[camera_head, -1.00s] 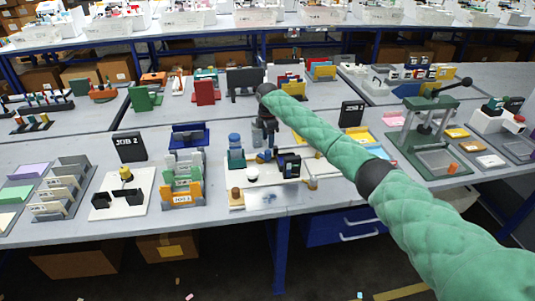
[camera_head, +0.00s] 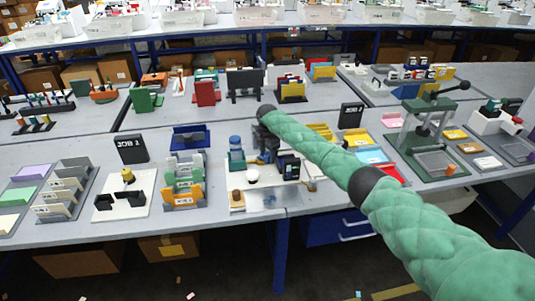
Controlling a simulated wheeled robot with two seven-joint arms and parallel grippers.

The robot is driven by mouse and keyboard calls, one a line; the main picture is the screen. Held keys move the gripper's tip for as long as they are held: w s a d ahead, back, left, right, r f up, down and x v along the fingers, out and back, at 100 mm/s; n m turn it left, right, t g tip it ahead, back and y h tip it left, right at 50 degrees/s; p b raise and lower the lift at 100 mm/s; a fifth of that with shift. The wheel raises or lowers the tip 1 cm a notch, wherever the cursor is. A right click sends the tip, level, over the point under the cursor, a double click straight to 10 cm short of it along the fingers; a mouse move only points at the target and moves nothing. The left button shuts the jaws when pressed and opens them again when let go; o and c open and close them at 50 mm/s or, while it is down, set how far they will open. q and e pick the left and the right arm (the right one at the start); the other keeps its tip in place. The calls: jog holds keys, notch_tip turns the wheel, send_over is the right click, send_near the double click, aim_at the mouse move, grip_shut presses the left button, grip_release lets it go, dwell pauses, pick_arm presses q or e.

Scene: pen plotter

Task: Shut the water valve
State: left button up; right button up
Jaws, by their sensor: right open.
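The pen plotter station (camera_head: 265,197) stands near the front edge of the middle table. It has a blue-topped cylinder (camera_head: 235,146), a white domed part (camera_head: 252,177) and a dark block (camera_head: 288,167). I cannot make out which small part is the water valve; it may be hidden. My right gripper (camera_head: 264,153) points down over the back of the station, beside the blue-topped cylinder. It is open, but its fingertips are small and dark, and I cannot tell whether they touch anything. My left gripper is not in view.
Left of the station stand an orange-and-green file rack (camera_head: 183,190) and a white board with a yellow knob (camera_head: 127,177). Coloured trays (camera_head: 370,156) and a green lever press (camera_head: 430,125) stand to the right. My right arm crosses above the table.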

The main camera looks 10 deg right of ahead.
jog(key=shift+f, duration=0.3)
jog(key=c, duration=1)
jog(key=shift+o, duration=0.2)
